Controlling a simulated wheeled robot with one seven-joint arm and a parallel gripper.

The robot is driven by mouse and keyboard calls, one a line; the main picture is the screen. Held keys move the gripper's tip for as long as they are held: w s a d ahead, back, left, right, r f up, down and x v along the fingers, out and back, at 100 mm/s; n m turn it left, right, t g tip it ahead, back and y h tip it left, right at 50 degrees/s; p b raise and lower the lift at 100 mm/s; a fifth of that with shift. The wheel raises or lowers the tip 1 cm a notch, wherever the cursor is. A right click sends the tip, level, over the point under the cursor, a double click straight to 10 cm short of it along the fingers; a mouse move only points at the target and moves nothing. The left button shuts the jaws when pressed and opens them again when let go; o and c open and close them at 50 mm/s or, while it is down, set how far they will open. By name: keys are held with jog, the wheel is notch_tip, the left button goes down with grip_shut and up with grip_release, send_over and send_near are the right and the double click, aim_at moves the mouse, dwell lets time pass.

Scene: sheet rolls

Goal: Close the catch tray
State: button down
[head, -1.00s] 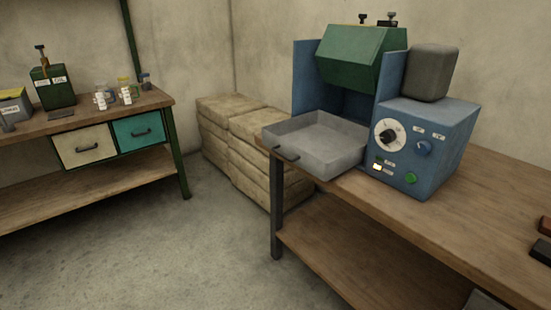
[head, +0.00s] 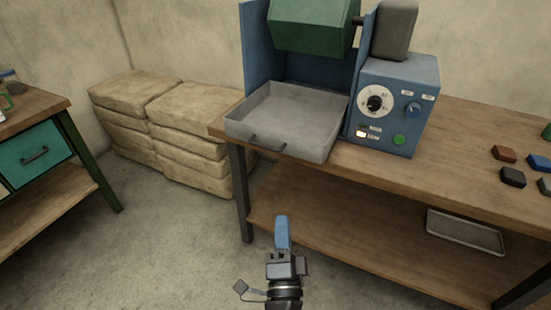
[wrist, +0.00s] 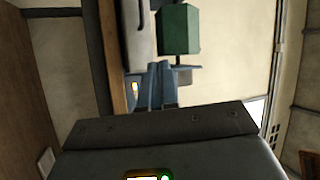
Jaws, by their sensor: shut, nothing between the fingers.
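The grey catch tray (head: 318,138) sticks out from the front of the blue and green machine on the workbench. It is empty, with a dark bar handle (head: 266,143) on its front wall. My gripper (head: 282,222) has blue fingers and is shut and empty. In the head view it is in front of the bench, lower in the picture than the handle and apart from it. In the wrist view the blue fingers (wrist: 162,82) show with the green hood (wrist: 180,30) beyond them. A grey piece with a dark bar, probably the tray, is at the upper left.
The machine's blue control box (head: 398,105) stands right of the tray. Dark and reddish blocks (head: 512,177) lie farther right. A shallow metal tray (head: 464,232) is on the lower shelf. Stacked wrapped bundles (head: 170,125) stand left of the bench. Floor (head: 150,235) is clear in front.

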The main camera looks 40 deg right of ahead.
jog(key=w+m+g+h, duration=0.2)
jog(key=w+m+g, duration=0.35)
jog(key=w, duration=0.25)
jog(key=p+x, duration=0.3)
jog(key=x, duration=1.1)
jog(key=shift+s+d+m+h, duration=0.2)
jog(key=shift+d+m+h, duration=0.1)
jog(key=shift+m, duration=0.15)
jog(key=shift+d, duration=0.1)
jog(key=b, duration=0.7)
send_near(297, 133)
jog(key=d+r, duration=0.1)
jog(key=w+d+r, duration=0.1)
jog(key=d+r, duration=0.1)
jog(key=w+d+r, duration=0.1)
jog(key=d, duration=0.1)
jog(key=shift+w+d+r, duration=0.1)
jog(key=shift+w+r, duration=0.05)
jog(key=shift+d+r, duration=0.1)
jog(key=shift+d, duration=0.1)
jog(key=shift+p, duration=0.3)
